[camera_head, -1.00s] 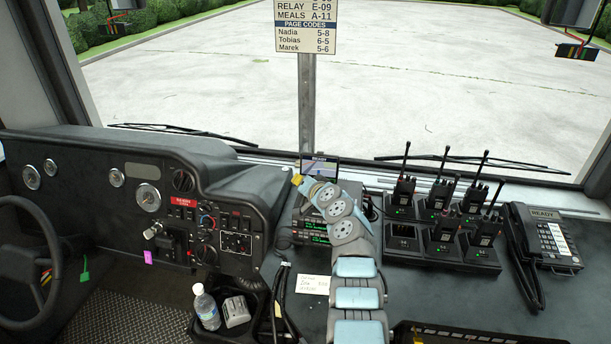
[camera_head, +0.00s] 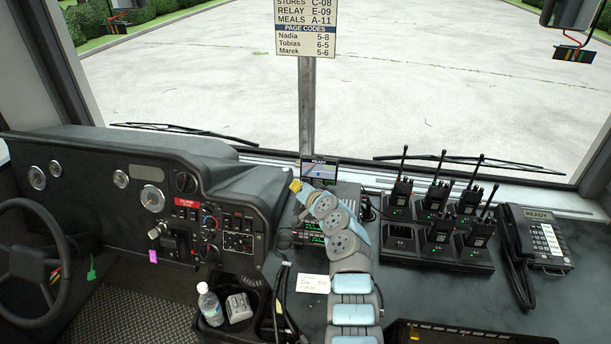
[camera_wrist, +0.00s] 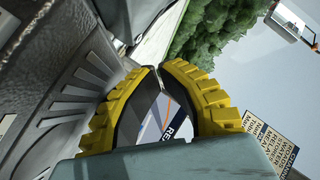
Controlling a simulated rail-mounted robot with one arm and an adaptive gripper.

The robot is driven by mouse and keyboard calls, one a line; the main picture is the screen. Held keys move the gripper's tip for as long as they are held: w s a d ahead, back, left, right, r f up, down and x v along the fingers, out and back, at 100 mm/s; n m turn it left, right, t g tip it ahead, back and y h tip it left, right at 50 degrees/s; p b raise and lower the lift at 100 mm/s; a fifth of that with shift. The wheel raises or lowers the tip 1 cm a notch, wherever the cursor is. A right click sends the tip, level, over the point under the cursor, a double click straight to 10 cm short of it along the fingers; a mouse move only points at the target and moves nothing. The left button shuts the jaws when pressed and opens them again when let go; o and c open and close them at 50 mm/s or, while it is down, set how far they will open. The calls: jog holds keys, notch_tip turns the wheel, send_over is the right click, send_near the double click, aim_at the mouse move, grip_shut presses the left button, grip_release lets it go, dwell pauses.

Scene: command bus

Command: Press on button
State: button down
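My gripper (camera_head: 295,186) is at the upper end of my arm, just left of the radio unit with green text (camera_head: 313,239) and below the small display screen (camera_head: 319,170). In the wrist view, the two yellow fingers of my gripper (camera_wrist: 159,69) meet or nearly meet at their tips, with nothing held. The display screen (camera_wrist: 160,122) shows through the gap between them. Rows of buttons show on the dash control panel (camera_head: 205,225) and on the phone (camera_head: 549,241). Which button is meant cannot be told. My arm hides part of the radio unit.
Several handheld radios stand in a charger (camera_head: 436,253) to the right. A bottle (camera_head: 209,304) sits in a tray at lower left. A note (camera_head: 313,283) lies left of my arm. The steering wheel (camera_head: 30,265) is far left. The windshield is behind.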

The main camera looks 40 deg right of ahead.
jog(key=shift+s+a+r+p, duration=0.25)
jog(key=shift+s+a+p, duration=0.2)
jog(key=shift+p, duration=0.4)
jog(key=shift+s+a+r+p, duration=0.2)
jog(key=shift+s+a+p, duration=0.15)
jog(key=shift+a+p, duration=0.35)
jog(key=shift+d+f, duration=0.1)
jog(key=shift+s, duration=0.1)
